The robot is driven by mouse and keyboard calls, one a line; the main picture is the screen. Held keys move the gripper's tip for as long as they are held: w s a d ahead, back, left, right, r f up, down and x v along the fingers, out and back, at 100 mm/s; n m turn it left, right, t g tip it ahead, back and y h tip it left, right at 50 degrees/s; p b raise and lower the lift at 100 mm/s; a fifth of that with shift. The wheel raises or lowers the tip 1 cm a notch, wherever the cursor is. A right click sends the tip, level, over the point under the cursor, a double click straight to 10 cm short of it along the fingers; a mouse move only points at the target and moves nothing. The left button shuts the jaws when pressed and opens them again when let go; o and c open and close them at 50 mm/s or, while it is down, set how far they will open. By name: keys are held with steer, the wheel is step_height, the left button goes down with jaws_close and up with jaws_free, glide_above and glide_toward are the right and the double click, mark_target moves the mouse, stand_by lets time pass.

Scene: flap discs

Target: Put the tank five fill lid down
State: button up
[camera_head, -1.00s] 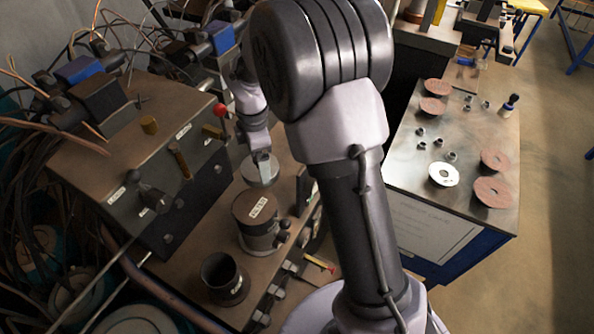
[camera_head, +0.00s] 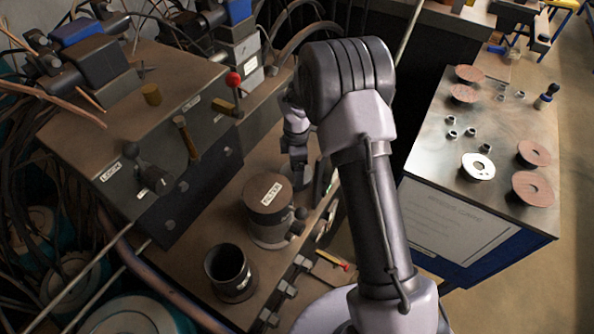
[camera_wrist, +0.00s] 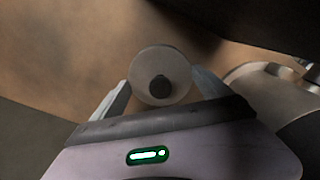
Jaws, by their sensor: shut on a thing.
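In the wrist view a pale round lid (camera_wrist: 160,64) with a dark round knob sits between the two fingers of my gripper (camera_wrist: 161,82). I take it to be the tank five fill lid, but no label on it is readable. My gripper is shut on it. In the head view my gripper (camera_head: 298,168) is low behind the labelled round canister (camera_head: 268,220), and the lid there is mostly hidden. Whether the lid touches the surface below cannot be told.
An open dark cup (camera_head: 230,270) stands in front of the canister on the brown bench. A control box (camera_head: 150,125) with levers and a red-knobbed lever is at left. A metal table (camera_head: 430,170) with several discs and nuts is at right.

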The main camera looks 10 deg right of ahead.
steer(key=shift+r, duration=0.15)
steer(key=o, duration=1.2)
steer(key=shift+f, duration=0.2)
steer(key=shift+o, duration=0.2)
steer(key=s+a+r+m+t+p, duration=0.1)
steer(key=s+r+m+p, duration=0.15)
steer(key=r, duration=1.05)
steer(key=s+r+m+t+p, duration=0.1)
steer(key=s+r+m+p, duration=0.15)
steer(key=r, duration=0.95)
steer(key=s+a+r+m+t+y, duration=0.1)
steer(key=s+r+m, duration=0.3)
steer(key=s+m, duration=0.4)
steer(key=s+a+r+m+t+y, duration=0.1)
steer(key=s+r+m, duration=0.4)
steer(key=s, duration=1.1)
steer(key=a+m+t, duration=0.1)
steer(key=m, duration=0.1)
steer(key=shift+r+m+t, duration=0.3)
steer(key=shift+m+t, duration=0.1)
